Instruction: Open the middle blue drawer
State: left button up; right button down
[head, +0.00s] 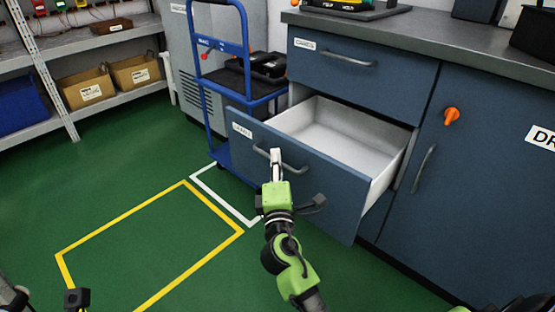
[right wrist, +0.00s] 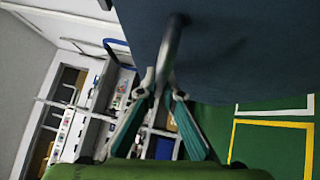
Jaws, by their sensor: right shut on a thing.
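The blue drawer (head: 330,200) below the closed top drawer (head: 350,75) stands pulled well out of the cabinet, and its pale inside (head: 345,132) is empty. Its grey bar handle (head: 293,167) runs across the front. My right gripper (head: 276,157) is shut on this handle, in front of the drawer. In the right wrist view the fingertips (right wrist: 160,88) close around the handle (right wrist: 172,48), against the blue drawer front (right wrist: 235,50). My left gripper's fingers do not show.
A blue cart (head: 215,85) stands close beside the drawer on the left. A cabinet door (head: 465,190) with an orange knob (head: 451,115) is on the right. Shelves (head: 75,120) with boxes stand at the far left. The green floor (head: 110,185) in front is clear.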

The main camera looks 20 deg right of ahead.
jog(key=c, duration=2.4)
grip_release()
jog(key=shift+c, duration=0.2)
jog(key=v, duration=1.2)
